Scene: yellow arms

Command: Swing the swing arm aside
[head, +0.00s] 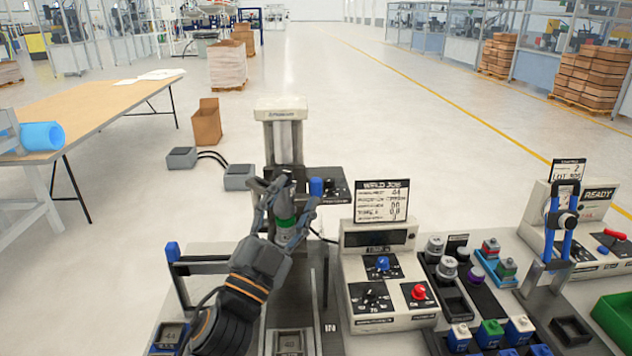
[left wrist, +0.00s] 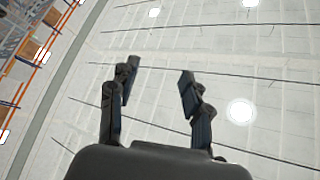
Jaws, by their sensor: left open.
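My left gripper (head: 284,212) is raised in front of the welding press (head: 283,125), its fingers pointing up and spread. A grey and green cylinder (head: 285,207) shows between the fingers in the head view. In the left wrist view, the open gripper (left wrist: 158,90) has only ceiling between its fingers, so the cylinder seems to lie behind it. A dark horizontal bar with a blue end piece (head: 172,252) is left of my forearm and may be the swing arm; its right part is partly hidden. A blue upright knob (head: 316,187) stands beside the press. My right gripper is not in view.
A control box (head: 381,290) with dials and a weld job sign (head: 381,202) stands right of the press. Trays of small parts lie farther right, by a blue-posted device (head: 563,225) and a green bin (head: 615,318). A wooden table (head: 90,95) stands at the left.

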